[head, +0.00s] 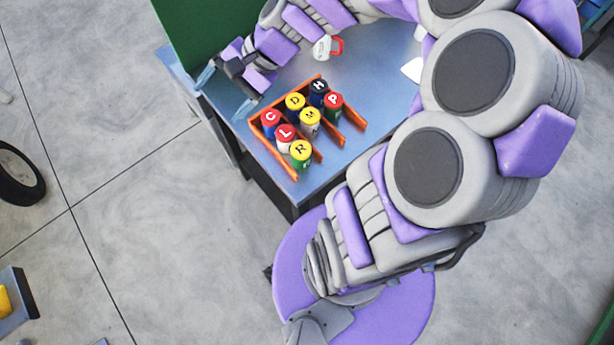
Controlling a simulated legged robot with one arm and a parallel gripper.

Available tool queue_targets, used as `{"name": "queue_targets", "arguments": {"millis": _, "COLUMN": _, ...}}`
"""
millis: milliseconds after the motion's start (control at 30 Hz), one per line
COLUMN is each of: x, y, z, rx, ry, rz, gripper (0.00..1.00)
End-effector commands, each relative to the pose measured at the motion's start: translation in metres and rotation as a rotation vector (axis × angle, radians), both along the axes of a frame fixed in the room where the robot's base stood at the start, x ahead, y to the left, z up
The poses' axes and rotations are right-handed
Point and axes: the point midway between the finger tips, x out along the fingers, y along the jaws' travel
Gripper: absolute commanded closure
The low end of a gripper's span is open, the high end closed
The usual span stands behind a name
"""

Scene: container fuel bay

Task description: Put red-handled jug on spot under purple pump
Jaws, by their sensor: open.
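A small white jug with a red handle (322,47) is near the back of the blue-grey table (372,75), close below my arm; its handle is on its right side. My gripper (226,92) is open and empty at the table's left edge, to the left of the jug and apart from it. Its two fingers are spread, one towards the green panel and one towards the rack. I cannot make out a purple pump or the spot under it; my arm covers much of the right side.
An orange rack (354,117) holds several lettered bottles with red, yellow and black caps on the table's front left. A green panel (195,28) rises at the back left. A white piece (412,69) lies at the right.

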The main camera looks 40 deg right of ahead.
Motion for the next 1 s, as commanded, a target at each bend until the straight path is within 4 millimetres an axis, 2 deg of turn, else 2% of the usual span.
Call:
{"name": "queue_targets", "arguments": {"millis": 33, "x": -0.026, "y": 0.017, "z": 0.000, "rx": -0.080, "ry": -0.015, "rz": 0.119, "gripper": 0.14}}
{"name": "queue_targets", "arguments": {"millis": 100, "x": -0.060, "y": 0.028, "z": -0.004, "rx": -0.188, "ry": -0.030, "rz": 0.267, "gripper": 0.14}}
{"name": "queue_targets", "arguments": {"millis": 200, "x": -0.108, "y": 0.031, "z": -0.010, "rx": -0.338, "ry": -0.036, "rz": 0.469, "gripper": 0.14}}
{"name": "queue_targets", "arguments": {"millis": 300, "x": -0.153, "y": 0.022, "z": -0.016, "rx": -0.479, "ry": -0.030, "rz": 0.647, "gripper": 0.14}}
{"name": "queue_targets", "arguments": {"millis": 500, "x": -0.213, "y": -0.013, "z": -0.019, "rx": -0.684, "ry": 0.004, "rz": 0.879, "gripper": 0.14}}
{"name": "queue_targets", "arguments": {"millis": 600, "x": -0.228, "y": -0.026, "z": -0.019, "rx": -0.736, "ry": 0.019, "rz": 0.932, "gripper": 0.14}}
{"name": "queue_targets", "arguments": {"millis": 700, "x": -0.234, "y": -0.033, "z": -0.018, "rx": -0.759, "ry": 0.026, "rz": 0.955, "gripper": 0.14}}
{"name": "queue_targets", "arguments": {"millis": 1000, "x": -0.235, "y": -0.032, "z": -0.018, "rx": -0.763, "ry": 0.028, "rz": 0.958, "gripper": 0.14}}
